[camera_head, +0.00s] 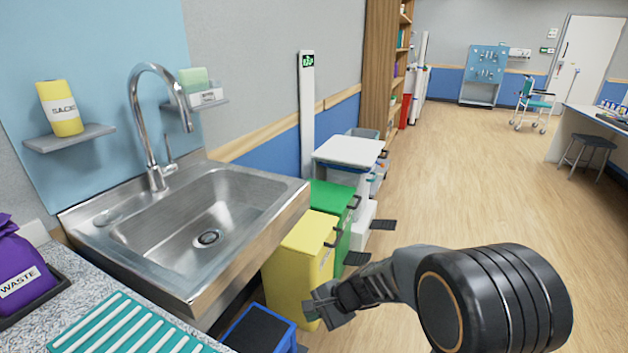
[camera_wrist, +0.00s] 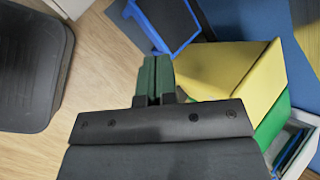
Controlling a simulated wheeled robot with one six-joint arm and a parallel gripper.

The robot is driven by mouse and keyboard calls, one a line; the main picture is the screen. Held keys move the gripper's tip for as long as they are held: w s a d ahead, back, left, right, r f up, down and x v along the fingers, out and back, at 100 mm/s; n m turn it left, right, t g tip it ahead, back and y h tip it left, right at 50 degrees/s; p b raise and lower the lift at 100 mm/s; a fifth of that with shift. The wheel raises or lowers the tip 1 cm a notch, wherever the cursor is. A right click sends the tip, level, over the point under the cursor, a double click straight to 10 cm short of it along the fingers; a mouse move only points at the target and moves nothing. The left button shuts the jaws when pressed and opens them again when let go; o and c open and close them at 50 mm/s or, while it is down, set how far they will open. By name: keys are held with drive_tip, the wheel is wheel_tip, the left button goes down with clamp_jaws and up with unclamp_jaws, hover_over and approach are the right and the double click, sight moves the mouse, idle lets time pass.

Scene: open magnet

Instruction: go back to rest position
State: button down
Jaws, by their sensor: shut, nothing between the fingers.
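My gripper (camera_head: 328,307) is at the lower middle of the head view, in front of the yellow bin and above the floor. In the wrist view my gripper (camera_wrist: 153,80) points toward the floor near a blue-framed step (camera_wrist: 165,20). Its two green-grey fingers are together, with nothing between them. My arm reaches in from the lower right of the head view. The gripper looks apart from the bin and the step.
A steel sink (camera_head: 205,225) with a tap is at the left. Yellow bin (camera_head: 300,255), green bin (camera_head: 333,200) and a white cart (camera_head: 348,151) line the wall. The blue step (camera_head: 258,332) stands below the sink. The wooden floor (camera_head: 450,190) is open to the right.

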drive_tip(key=s+d+r+n+h+p, duration=0.2)
drive_tip(key=s+d+r+n+p, duration=0.1)
drive_tip(key=r, duration=0.7)
drive_tip(key=s+d+r+n+t+h+p, duration=0.1)
drive_tip(key=s+d+r+n+h+p, duration=0.2)
drive_tip(key=s+d+r+p, duration=0.2)
drive_tip(key=s+d+r+n+t+h+p, duration=0.1)
drive_tip(key=s+d+r+n+h+p, duration=0.2)
drive_tip(key=d+r+p, duration=0.5)
wheel_tip(320, 180, up, 9)
drive_tip(key=shift+s+d+f+n+p, duration=0.15)
drive_tip(key=shift+s+n+p, duration=0.35)
drive_tip(key=shift+p, duration=0.4)
